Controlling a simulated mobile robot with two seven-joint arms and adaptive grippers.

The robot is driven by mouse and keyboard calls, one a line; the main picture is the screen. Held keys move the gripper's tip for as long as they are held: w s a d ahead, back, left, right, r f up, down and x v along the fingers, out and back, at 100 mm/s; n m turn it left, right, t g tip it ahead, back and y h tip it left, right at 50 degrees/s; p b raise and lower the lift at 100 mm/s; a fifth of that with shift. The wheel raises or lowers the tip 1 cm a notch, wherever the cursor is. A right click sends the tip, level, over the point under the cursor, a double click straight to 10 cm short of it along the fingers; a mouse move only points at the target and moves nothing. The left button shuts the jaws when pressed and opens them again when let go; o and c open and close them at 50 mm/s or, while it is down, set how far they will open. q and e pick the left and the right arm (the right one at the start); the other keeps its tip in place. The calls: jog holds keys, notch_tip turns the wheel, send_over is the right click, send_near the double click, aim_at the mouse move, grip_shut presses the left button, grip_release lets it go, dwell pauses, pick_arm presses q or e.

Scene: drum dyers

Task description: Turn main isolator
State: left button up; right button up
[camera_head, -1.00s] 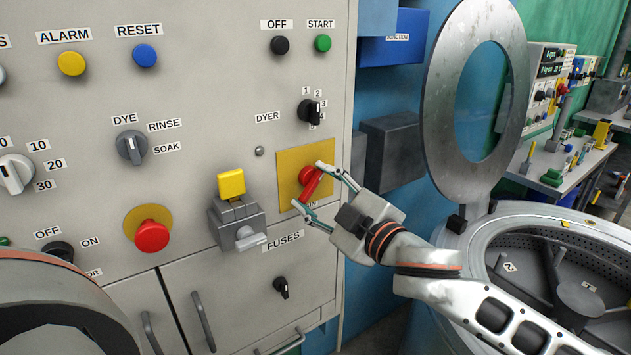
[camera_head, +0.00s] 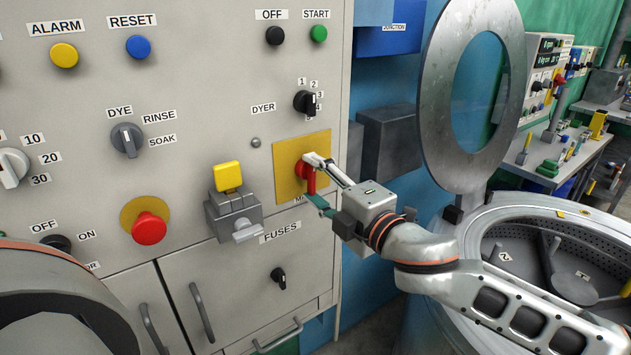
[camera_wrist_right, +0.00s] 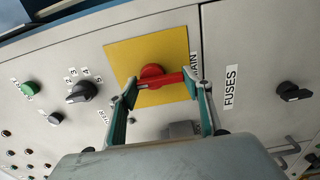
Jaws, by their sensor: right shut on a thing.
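The main isolator is a red rotary handle (camera_head: 309,178) on a yellow square plate (camera_head: 290,160) on the grey panel. In the head view the handle points nearly straight down. My right gripper (camera_head: 316,181) is shut on the handle, its fingers on either side of it. In the right wrist view the red handle (camera_wrist_right: 165,77) lies between the two fingertips (camera_wrist_right: 162,82), and the "MAIN" label is partly covered. A dark curved part of my own body fills the lower left of the head view; my left gripper does not show.
Left of the plate are a grey switch with a yellow block (camera_head: 229,178) and a red mushroom button (camera_head: 149,228). The dyer selector (camera_head: 306,102) is above, the fuses knob (camera_head: 279,275) below. An open drum with a raised round lid (camera_head: 440,120) stands at the right.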

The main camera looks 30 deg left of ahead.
dwell(0.5)
jog(key=o, duration=1.1)
jog(key=v, duration=1.2)
jog(key=shift+s, duration=0.1)
jog(key=shift+f, duration=0.1)
